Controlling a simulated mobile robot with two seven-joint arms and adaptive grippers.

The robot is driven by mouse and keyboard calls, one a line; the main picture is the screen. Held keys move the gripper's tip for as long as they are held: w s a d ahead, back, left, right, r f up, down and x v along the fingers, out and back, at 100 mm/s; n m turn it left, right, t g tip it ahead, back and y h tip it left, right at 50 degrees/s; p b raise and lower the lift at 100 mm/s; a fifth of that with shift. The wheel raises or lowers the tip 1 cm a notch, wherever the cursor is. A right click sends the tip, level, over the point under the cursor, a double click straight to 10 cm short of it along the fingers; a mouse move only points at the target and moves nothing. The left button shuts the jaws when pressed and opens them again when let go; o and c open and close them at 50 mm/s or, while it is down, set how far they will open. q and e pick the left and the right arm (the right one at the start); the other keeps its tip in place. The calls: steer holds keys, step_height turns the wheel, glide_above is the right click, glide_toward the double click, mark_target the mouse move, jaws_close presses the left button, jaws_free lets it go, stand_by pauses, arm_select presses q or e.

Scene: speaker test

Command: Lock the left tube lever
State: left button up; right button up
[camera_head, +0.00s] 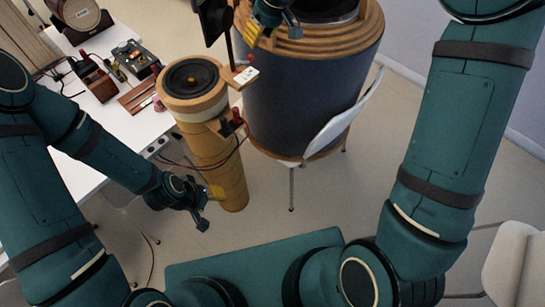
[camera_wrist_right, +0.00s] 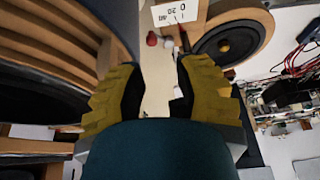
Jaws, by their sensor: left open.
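The left tube (camera_head: 218,158) is a tall tan cylinder with a black speaker in its top. A small red and black part (camera_head: 232,122), perhaps its lever, sits on its upper right side. My left gripper (camera_head: 212,203) is open beside the tube's lower left side; whether it touches the tube is unclear. My right gripper (camera_head: 258,30) is over the wooden rim of the wide dark drum (camera_head: 290,110). In the right wrist view its yellow fingers (camera_wrist_right: 157,85) are apart with nothing between them. The tube's speaker (camera_wrist_right: 232,38) shows there at upper right.
A marked card (camera_head: 245,75) and a red knob (camera_head: 251,57) are between tube and drum. A white table (camera_head: 85,165) at left carries tools and electronics. A white chair (camera_head: 345,115) stands against the drum. Wires hang around the tube. Another white chair (camera_head: 512,265) is at lower right.

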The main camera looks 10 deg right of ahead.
steer(key=s+a+f+m+y, duration=0.1)
steer(key=s+f, duration=0.3)
steer(key=f, duration=0.4)
steer(key=s+a+f+m+y, duration=0.15)
steer(key=s+f, duration=0.25)
steer(key=f, duration=0.4)
steer(key=s+f+m+g+p, duration=0.1)
steer(key=s+f+m, duration=0.3)
steer(key=s+f, duration=0.6)
steer(key=s+h, duration=0.1)
steer(key=s, duration=0.2)
steer(key=shift+s+f, duration=0.2)
steer(key=shift+s, duration=0.2)
steer(key=shift+d+m, duration=0.1)
steer(key=shift+m, duration=0.15)
